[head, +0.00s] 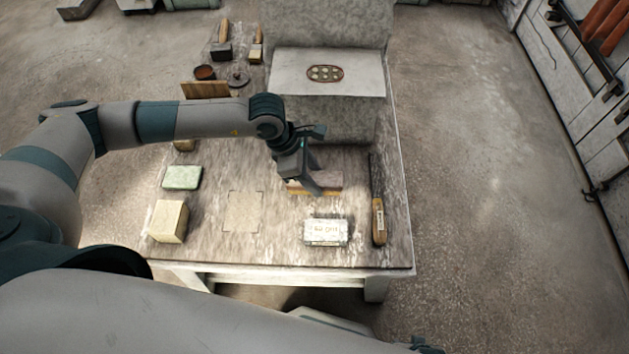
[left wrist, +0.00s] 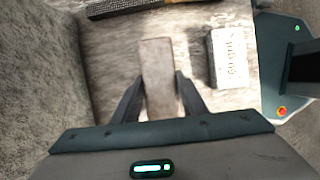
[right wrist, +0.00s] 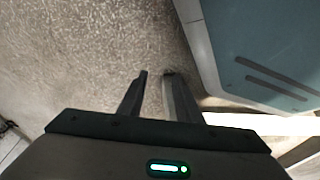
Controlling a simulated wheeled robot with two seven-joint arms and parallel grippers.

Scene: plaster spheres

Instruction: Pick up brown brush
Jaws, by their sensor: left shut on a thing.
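The brown brush (head: 329,179) lies on the worktable's middle right, bristle side down, with a yellowish strip along its lower edge. My left gripper (head: 313,184) reaches down over it and covers part of it in the head view. In the left wrist view the brush's long grey-brown back (left wrist: 158,70) sits between the two fingers, which are shut on it. It appears to be at table height; I cannot tell whether it touches the table. My right gripper (right wrist: 156,75) shows in the right wrist view with a narrow gap between its fingers and nothing in it.
A labelled block (head: 326,232) and a wooden-handled rasp (head: 378,220) lie close to the brush. A stone block (head: 330,95) stands behind it. A green block (head: 182,177), a beige block (head: 169,221) and a flat square (head: 243,211) are to the left.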

